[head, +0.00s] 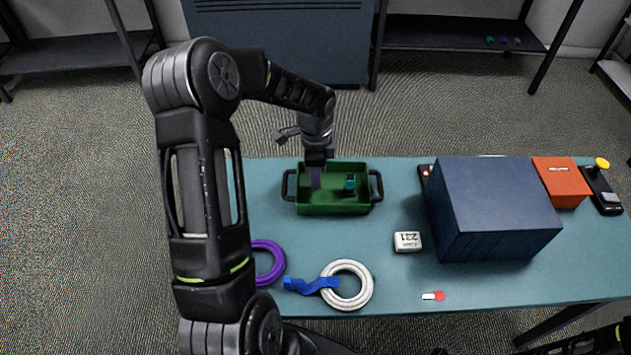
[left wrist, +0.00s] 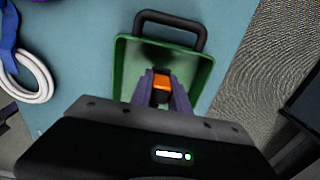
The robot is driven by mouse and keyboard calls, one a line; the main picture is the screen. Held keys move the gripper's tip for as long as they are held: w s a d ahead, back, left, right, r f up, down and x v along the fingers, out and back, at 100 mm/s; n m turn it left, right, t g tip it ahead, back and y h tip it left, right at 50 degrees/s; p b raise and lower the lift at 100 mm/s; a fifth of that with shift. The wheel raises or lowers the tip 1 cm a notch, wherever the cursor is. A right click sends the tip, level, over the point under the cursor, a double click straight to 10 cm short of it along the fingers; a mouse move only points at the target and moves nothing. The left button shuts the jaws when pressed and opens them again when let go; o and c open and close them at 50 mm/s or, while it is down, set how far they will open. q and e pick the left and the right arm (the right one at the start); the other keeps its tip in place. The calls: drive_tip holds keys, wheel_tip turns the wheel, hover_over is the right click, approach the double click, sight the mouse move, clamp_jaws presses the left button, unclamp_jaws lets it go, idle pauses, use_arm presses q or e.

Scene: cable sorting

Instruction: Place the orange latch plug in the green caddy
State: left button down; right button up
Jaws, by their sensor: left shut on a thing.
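The green caddy (head: 334,209) stands on the table with a dark handle on each short side. It also shows in the left wrist view (left wrist: 122,75). My left gripper (head: 315,186) reaches down over the caddy's left part. In the left wrist view my left gripper (left wrist: 161,88) is shut on the orange latch plug (left wrist: 161,82), which shows orange with a dark lower part between the fingers. The plug is over the caddy; I cannot tell whether it touches the floor. In the head view the plug is hidden. My right gripper is not clearly in view.
A small teal and dark item (head: 350,183) is in the caddy's right part. A dark blue box (head: 493,210), an orange box (head: 561,182) and a white labelled block (head: 407,241) stand to the right. Purple (head: 271,263) and white (head: 347,285) cable coils lie in front.

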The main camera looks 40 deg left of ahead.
use_arm(q)
drive_tip(key=shift+f, duration=1.3)
drive_tip(key=shift+f, duration=0.1)
drive_tip(key=shift+f, duration=0.15)
drive_tip(key=c, duration=1.3)
unclamp_jaws()
drive_tip(key=shift+o, duration=0.2)
drive_tip(key=shift+r, duration=0.2)
wheel_tip(320, 180, up, 12)
drive_tip(key=shift+r+b, duration=0.1)
drive_tip(key=shift+b, duration=0.2)
